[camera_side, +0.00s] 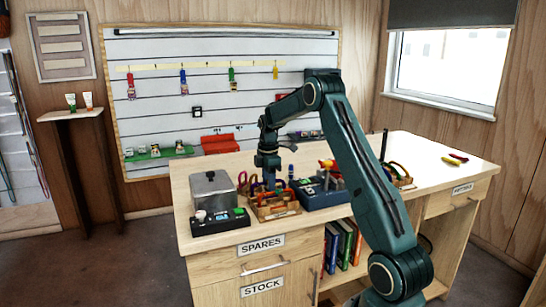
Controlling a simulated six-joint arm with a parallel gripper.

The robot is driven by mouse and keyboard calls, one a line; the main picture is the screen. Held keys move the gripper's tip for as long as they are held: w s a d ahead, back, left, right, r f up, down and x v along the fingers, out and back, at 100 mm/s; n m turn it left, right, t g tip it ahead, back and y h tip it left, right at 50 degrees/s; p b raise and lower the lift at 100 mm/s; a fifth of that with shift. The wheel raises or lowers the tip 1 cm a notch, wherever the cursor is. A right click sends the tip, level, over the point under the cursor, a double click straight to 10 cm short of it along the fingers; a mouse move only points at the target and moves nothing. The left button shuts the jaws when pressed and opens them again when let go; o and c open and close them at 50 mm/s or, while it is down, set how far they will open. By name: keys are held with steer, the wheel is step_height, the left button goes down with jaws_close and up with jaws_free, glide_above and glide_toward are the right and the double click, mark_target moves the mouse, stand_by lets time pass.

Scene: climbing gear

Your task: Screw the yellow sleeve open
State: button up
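Several coloured pieces of gear hang from a pale yellow strip on the wall board. One of them is small and yellow (276,70), at the right end; whether it has a screw sleeve is too small to tell. A yellow piece (449,161) also lies on the right of the bench, with its form unclear. My gripper (268,180) points down above a small wooden tray (278,211) on the front left of the bench, well away from both yellow pieces. Its fingertips are dark and tiny here, so I cannot tell whether they are open or hold anything.
A grey box on a black base (222,222) stands left of the wooden tray, and a dark blue box (318,197) stands right of it. Tools stand in a holder (398,178) farther right. The bench's right part (435,145) is mostly clear.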

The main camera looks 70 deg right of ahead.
steer(key=shift+w+d, duration=0.3)
steer(key=shift+r, duration=1.45)
steer(key=shift+s+a, duration=0.1)
stand_by(0.6)
steer(key=shift+s+a, duration=0.75)
steer(key=shift+f, duration=0.2)
steer(key=shift+w+d+f, duration=0.15)
steer(key=shift+w+f, duration=0.05)
steer(key=shift+f, duration=0.45)
steer(key=shift+w+d+f, duration=0.1)
steer(key=shift+w+f, duration=0.1)
steer(key=shift+f, duration=0.45)
steer(key=shift+w+d, duration=0.5)
